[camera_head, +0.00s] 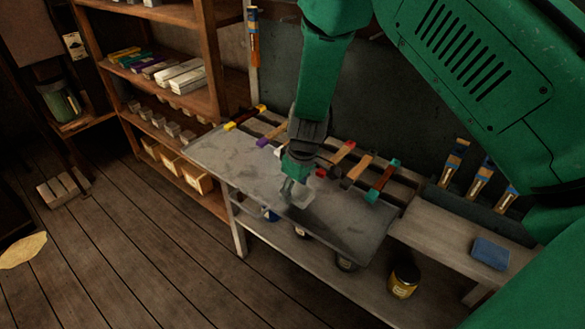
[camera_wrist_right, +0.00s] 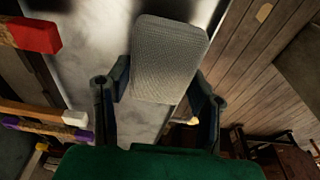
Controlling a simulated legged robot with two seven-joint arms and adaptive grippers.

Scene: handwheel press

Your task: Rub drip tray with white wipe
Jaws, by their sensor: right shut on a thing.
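The drip tray (camera_head: 232,164) is a long grey metal sheet with dark smudges, on top of a low bench in the head view. Its smudged surface (camera_wrist_right: 92,48) also shows in the wrist view. My right gripper (camera_head: 291,187) is low over the middle of the tray, pointing down. It is shut on the white wipe (camera_head: 303,196), a pale woven pad that reaches out past the fingertips in the wrist view (camera_wrist_right: 168,60). I cannot tell whether the wipe touches the tray. My left gripper is not in view.
Several tools with coloured ends, one with a green end (camera_head: 382,181), lie along the tray's back edge. A blue sponge-like block (camera_head: 490,253) sits on the side ledge. A yellow jar (camera_head: 404,281) stands on the lower shelf. Wooden shelves (camera_head: 215,60) stand at the left.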

